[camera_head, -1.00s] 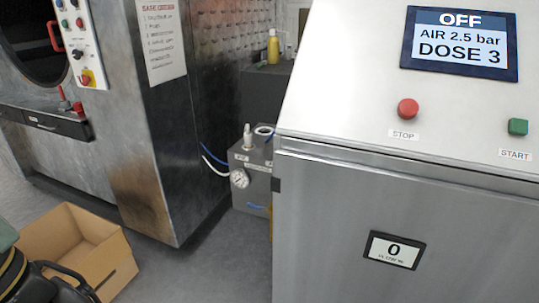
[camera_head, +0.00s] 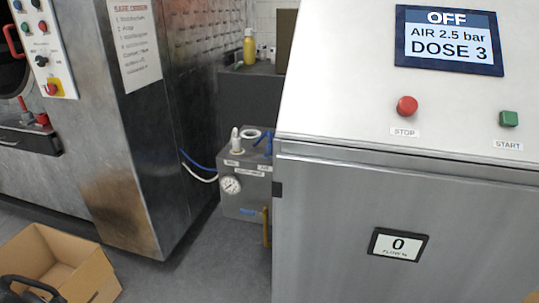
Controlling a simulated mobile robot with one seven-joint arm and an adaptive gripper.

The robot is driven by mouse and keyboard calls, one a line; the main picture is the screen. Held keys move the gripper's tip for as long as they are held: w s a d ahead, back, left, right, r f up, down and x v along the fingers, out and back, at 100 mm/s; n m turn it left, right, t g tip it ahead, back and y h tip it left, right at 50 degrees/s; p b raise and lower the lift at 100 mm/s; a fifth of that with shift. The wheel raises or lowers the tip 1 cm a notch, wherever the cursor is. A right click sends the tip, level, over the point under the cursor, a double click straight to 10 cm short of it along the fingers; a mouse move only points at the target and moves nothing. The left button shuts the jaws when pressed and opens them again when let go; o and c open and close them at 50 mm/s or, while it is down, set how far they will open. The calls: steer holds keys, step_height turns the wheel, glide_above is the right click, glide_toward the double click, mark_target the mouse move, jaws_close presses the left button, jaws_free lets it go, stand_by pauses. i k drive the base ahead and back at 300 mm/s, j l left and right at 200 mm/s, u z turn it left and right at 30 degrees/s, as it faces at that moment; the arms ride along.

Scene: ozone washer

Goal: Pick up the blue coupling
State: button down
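I cannot make out a blue coupling for certain. A small blue fitting (camera_head: 265,142) sits on top of the grey metal tank (camera_head: 238,205), at its right end beside the steel console. It may be a valve handle or a coupling; it is too small to tell. A blue hose (camera_head: 197,163) and a white hose run from the left to the tank.
The steel console (camera_head: 345,215) with a red stop button (camera_head: 407,106) and green start button (camera_head: 508,118) fills the right. The washer cabinet (camera_head: 140,170) stands left. An open cardboard box (camera_head: 88,277) is on the floor. Grey floor (camera_head: 215,265) is free between cabinet and console.

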mark_target(268, 145)
steer(key=i+j+z, duration=0.1)
steer(key=j+z, duration=0.3)
steer(key=i+j+z, duration=0.1)
steer(key=j+z, duration=0.2)
steer(key=z, duration=0.15)
steer(key=j+z, duration=0.3)
steer(key=j, duration=2.15)
steer(key=i+j, duration=0.4)
steer(key=j, duration=0.25)
